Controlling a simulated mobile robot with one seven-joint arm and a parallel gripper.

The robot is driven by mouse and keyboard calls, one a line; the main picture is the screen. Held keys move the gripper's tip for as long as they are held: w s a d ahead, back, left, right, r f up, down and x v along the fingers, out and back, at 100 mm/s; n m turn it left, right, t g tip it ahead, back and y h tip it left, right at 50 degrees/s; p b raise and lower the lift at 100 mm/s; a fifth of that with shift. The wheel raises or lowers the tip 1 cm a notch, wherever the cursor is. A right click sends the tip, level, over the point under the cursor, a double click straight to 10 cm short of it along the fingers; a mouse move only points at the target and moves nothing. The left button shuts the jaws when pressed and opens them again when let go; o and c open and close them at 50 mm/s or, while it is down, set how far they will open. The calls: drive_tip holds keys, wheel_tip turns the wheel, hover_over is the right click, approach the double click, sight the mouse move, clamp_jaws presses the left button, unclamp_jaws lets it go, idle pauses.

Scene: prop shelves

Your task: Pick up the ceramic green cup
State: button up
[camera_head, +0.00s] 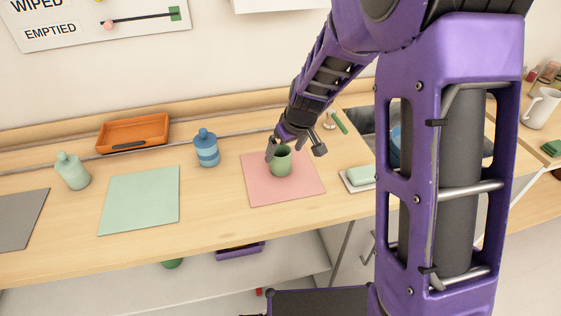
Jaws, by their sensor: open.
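The green cup (281,164) stands upright on the pink mat (299,190), right of the middle of the wooden counter. My gripper (295,152) is at the cup's rim, pointing down, with one finger near the cup's left side and the other out to its right. Its jaws are open. Whether a finger touches the cup cannot be told. Part of the cup's top is hidden behind the gripper.
A blue bottle (206,148), a pale green bottle (72,171), a mint mat (140,199) and an orange tray (133,132) are to the left. A soap dish (352,186) lies right of the pink mat. My purple arm hides much of the sink area.

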drive_tip(key=x, duration=0.5)
drive_tip(key=shift+a+f, duration=0.1)
drive_tip(key=shift+a, duration=0.1)
drive_tip(key=c, duration=1.4)
